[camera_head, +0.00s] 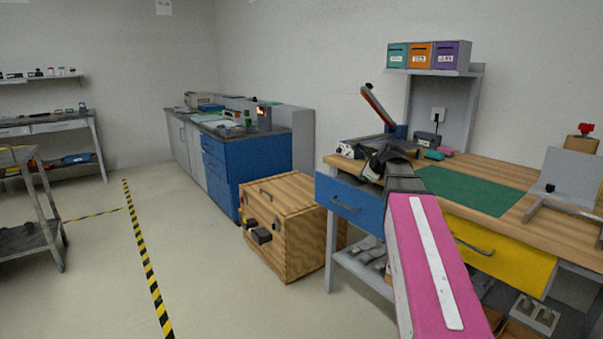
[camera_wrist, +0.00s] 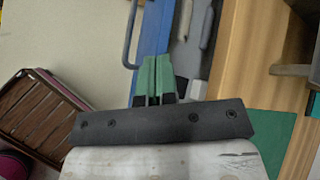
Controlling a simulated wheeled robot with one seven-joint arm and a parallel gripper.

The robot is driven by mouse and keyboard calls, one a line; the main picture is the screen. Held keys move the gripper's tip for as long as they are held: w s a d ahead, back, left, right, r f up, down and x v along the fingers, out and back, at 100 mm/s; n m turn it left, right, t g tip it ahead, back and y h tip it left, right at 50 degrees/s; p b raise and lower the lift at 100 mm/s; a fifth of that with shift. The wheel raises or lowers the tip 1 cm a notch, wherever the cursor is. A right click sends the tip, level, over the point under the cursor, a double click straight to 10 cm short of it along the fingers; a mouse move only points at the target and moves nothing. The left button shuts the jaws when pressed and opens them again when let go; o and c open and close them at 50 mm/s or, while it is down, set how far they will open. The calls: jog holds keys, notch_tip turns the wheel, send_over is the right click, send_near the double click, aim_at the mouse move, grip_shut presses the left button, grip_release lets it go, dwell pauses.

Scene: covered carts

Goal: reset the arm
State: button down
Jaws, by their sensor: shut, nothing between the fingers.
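My arm reaches forward over the workbench (camera_head: 555,177) in the head view, with its pink link in the foreground. My gripper (camera_head: 374,168) is a dark shape above the left end of the bench, near the blue drawer (camera_head: 350,203). In the wrist view my gripper (camera_wrist: 154,80) has its green fingertips together with nothing between them. Past the tips lie the blue drawer front (camera_wrist: 152,38) and its handle (camera_wrist: 129,35). The drawer appears pulled out, with grey and dark items beside its front. I cannot tell the height of the fingertips above it.
A green mat (camera_head: 475,190) lies on the bench, above a yellow drawer (camera_head: 505,256). A wooden crate (camera_head: 285,230) stands on the floor left of the bench. A blue cabinet (camera_head: 248,165) is behind it. A grey cart (camera_head: 45,215) is far left. The floor between is clear.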

jog(key=s+a+f+n+g+h, duration=0.1)
jog(key=s+f+n+g, duration=0.2)
jog(key=s+f+n, duration=0.4)
jog(key=s+a+f+n+g+h, duration=0.1)
jog(key=s+f+n, duration=0.7)
jog(key=f, duration=0.8)
jog(key=s+a+f+n+g+h, duration=0.1)
jog(key=s+f+n+g+h, duration=0.1)
jog(key=s+f+n+g, duration=0.2)
jog(key=s+f+n, duration=0.3)
jog(key=s+f, duration=0.1)
jog(key=f, duration=0.4)
jog(key=shift+a+n+g, duration=0.3)
jog(key=shift+a, duration=0.1)
